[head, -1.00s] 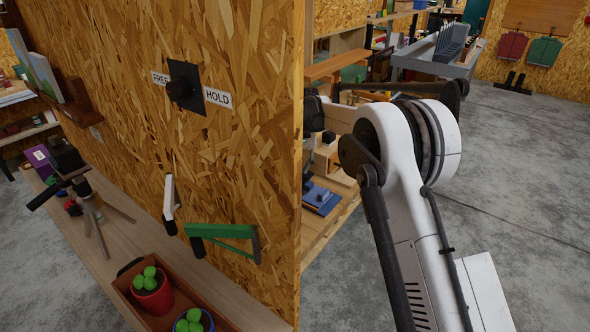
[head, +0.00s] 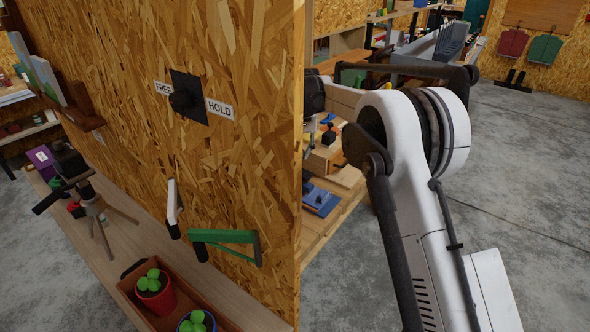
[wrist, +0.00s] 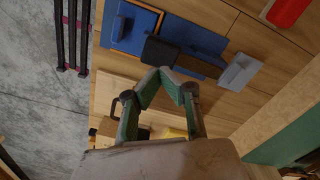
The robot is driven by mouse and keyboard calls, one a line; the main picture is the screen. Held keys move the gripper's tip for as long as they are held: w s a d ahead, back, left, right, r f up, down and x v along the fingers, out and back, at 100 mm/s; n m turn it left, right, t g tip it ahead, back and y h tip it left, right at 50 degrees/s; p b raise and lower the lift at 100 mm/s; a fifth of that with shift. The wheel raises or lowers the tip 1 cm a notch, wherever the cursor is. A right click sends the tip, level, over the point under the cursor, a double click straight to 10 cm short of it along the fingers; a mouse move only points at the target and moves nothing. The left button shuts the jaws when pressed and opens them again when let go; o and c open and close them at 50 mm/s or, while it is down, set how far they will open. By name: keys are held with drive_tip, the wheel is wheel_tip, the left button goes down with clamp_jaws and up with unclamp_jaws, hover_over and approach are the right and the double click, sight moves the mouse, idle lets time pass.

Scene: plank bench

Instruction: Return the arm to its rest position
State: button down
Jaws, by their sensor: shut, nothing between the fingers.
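My gripper (wrist: 166,74) shows in the wrist view with its two fingertips together and nothing between them. It hangs over a wooden bench (wrist: 245,98) that carries blue boards (wrist: 185,38) and a grey flat tool (wrist: 239,72). A dark block-like shape lies just beyond the fingertips; I cannot tell whether they touch it. In the head view my white arm (head: 411,140) rises at the right, and its far end reaches behind the edge of the chipboard wall. The gripper itself cannot be made out there.
A shelf with a tripod (head: 95,205) and potted plants (head: 155,291) is below. Concrete floor (head: 530,200) at right is clear.

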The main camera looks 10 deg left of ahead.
drive_tip(key=shift+r, duration=0.45)
drive_tip(key=shift+d+r, duration=0.1)
drive_tip(key=shift+r, duration=0.05)
drive_tip(key=s+d+r+t+b, duration=0.2)
drive_tip(key=s+d+r+t, duration=0.1)
drive_tip(key=s+d+r, duration=1.55)
drive_tip(key=s+d+f+t+b, duration=0.15)
drive_tip(key=s+d+f, duration=0.25)
drive_tip(key=s+d, duration=0.8)
drive_tip(key=s+d+f+t, duration=0.1)
drive_tip(key=s+f, duration=0.3)
drive_tip(key=s, duration=0.3)
drive_tip(key=s+d+f+t, duration=0.1)
drive_tip(key=s+f, duration=0.3)
drive_tip(key=s, duration=0.4)
drive_tip(key=shift+s+d+f+m+t+b, duration=0.15)
drive_tip(key=shift+s+d+m+t+b, duration=0.1)
drive_tip(key=shift+d+m+t+b, duration=0.15)
